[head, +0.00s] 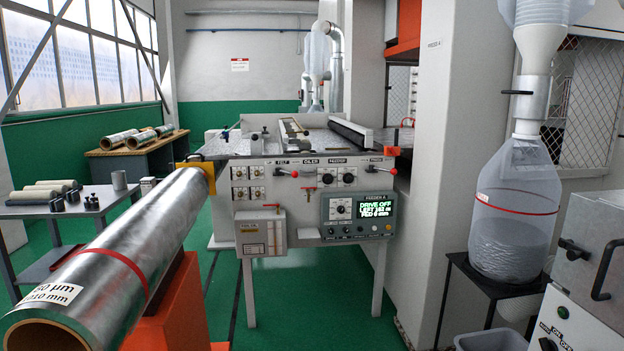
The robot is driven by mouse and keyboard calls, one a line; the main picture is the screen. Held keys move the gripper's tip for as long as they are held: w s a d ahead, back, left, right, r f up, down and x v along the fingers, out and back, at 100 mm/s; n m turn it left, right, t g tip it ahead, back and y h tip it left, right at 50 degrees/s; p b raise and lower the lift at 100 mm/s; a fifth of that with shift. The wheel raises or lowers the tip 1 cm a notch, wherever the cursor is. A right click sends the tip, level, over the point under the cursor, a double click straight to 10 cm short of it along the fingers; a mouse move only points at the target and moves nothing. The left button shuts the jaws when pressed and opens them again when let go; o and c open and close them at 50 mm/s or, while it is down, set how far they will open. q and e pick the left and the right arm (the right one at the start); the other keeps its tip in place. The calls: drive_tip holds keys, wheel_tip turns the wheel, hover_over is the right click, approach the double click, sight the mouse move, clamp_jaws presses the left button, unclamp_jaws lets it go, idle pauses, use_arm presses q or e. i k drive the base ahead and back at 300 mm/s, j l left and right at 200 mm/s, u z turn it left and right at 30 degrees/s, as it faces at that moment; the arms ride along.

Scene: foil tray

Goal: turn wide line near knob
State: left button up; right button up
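The feeder machine (300,195) stands ahead with a grey front panel. Two black round knobs, a left one (323,178) and a right one (349,178), sit on the panel below small labels. A cluster of small brass fittings (248,183) is at the panel's left. A control box (358,217) below has a dial knob (341,209) and a green display (376,209) reading DRIVE OFF. The labels are too small to tell which knob is the wide line near one. Neither of my grippers is in view.
A large foil roll (120,255) on an orange stand (172,305) fills the left foreground. A side table (75,207) holds small rolls. A plastic collection bag (512,215) and grey cabinet (588,285) stand at right. Green floor (310,310) is open before the machine.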

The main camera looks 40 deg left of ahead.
sight(348, 178)
drive_tip(key=i+j+u, duration=0.1)
drive_tip(key=i+u, duration=1.45)
drive_tip(key=i, duration=0.25)
